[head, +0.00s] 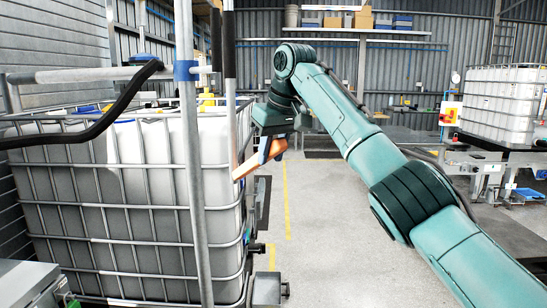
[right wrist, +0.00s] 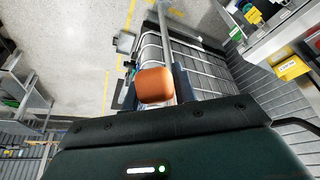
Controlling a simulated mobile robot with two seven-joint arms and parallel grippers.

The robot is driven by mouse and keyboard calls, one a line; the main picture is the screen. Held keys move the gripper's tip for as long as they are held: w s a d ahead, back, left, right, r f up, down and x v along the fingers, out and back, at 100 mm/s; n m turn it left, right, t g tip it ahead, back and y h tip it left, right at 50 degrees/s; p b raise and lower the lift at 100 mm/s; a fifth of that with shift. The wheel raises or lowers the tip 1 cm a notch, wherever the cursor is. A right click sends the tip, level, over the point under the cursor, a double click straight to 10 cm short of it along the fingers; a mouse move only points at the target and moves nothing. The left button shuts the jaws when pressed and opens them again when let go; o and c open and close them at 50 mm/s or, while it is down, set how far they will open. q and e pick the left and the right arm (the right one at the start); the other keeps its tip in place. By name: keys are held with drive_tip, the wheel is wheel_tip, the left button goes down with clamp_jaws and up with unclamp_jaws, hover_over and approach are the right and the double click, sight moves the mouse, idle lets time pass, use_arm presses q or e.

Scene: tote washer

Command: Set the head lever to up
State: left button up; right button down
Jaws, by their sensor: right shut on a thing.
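The head lever (head: 248,164) is an orange bar beside the upright post at the right side of the caged tote. In the head view it slopes, its left end lower and its right end higher, at my gripper. My right gripper (head: 270,146) reaches it from above and is shut on it. In the right wrist view the lever's rounded orange end (right wrist: 154,85) sits between the dark fingers of my right gripper (right wrist: 155,95). The lever's pivot cannot be made out clearly. My left gripper is not in view.
A white caged tote (head: 120,200) fills the left, with a grey post (head: 190,150) and a black hose (head: 90,130) in front. Another tote (head: 500,105) stands on a conveyor at the right. The floor (head: 320,230) between them is mostly clear.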

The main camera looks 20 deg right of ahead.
drive_tip(key=shift+w+a+r, duration=0.15)
drive_tip(key=shift+w+r, duration=0.1)
drive_tip(key=shift+r, duration=0.4)
drive_tip(key=c, duration=1.5)
unclamp_jaws()
drive_tip(key=shift+c, duration=0.2)
drive_tip(key=o, duration=0.4)
drive_tip(key=shift+w+f+g, duration=0.1)
drive_tip(key=shift+f+g, duration=0.1)
drive_tip(key=shift+g, duration=0.1)
